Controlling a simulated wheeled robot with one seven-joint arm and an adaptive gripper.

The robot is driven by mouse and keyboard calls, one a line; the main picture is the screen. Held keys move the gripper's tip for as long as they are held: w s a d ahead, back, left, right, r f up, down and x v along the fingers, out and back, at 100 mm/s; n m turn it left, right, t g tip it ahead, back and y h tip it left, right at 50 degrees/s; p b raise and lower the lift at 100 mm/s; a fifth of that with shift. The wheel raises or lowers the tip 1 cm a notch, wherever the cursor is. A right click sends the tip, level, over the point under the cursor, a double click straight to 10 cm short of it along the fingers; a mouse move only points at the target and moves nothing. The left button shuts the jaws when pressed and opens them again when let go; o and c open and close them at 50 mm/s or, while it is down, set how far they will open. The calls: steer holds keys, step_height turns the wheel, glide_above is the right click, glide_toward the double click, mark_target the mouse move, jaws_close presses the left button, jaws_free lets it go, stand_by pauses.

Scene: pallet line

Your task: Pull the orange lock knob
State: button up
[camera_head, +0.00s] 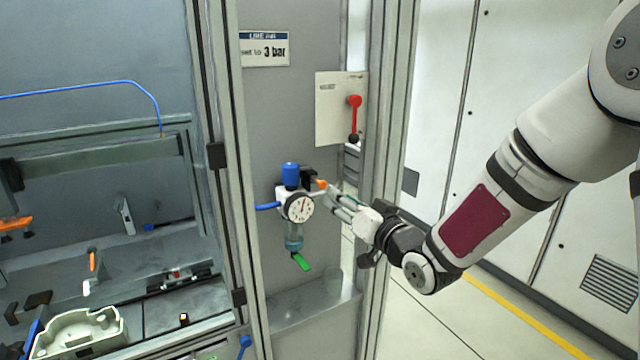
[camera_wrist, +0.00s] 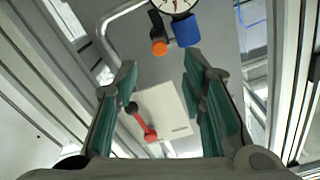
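The orange lock knob (camera_head: 321,185) sits on the right side of the air regulator, at the end of a short black body, beside the blue cap (camera_head: 290,174) and above the round gauge (camera_head: 300,207). My gripper (camera_head: 334,196) is just right of the knob and points at it. In the wrist view the orange knob (camera_wrist: 159,47) shows just beyond the gap between my green-padded fingertips (camera_wrist: 160,66), with the blue cap (camera_wrist: 186,31) beside it. The fingers are open and empty. I cannot tell the exact distance from fingertips to knob.
A metal post (camera_head: 387,180) stands close behind my gripper. A plate with a red lever (camera_head: 354,117) is above it. A clear bowl (camera_head: 293,236) and green lever (camera_head: 301,262) hang below the gauge.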

mark_target(323, 186)
steer(key=x, duration=1)
jaws_close()
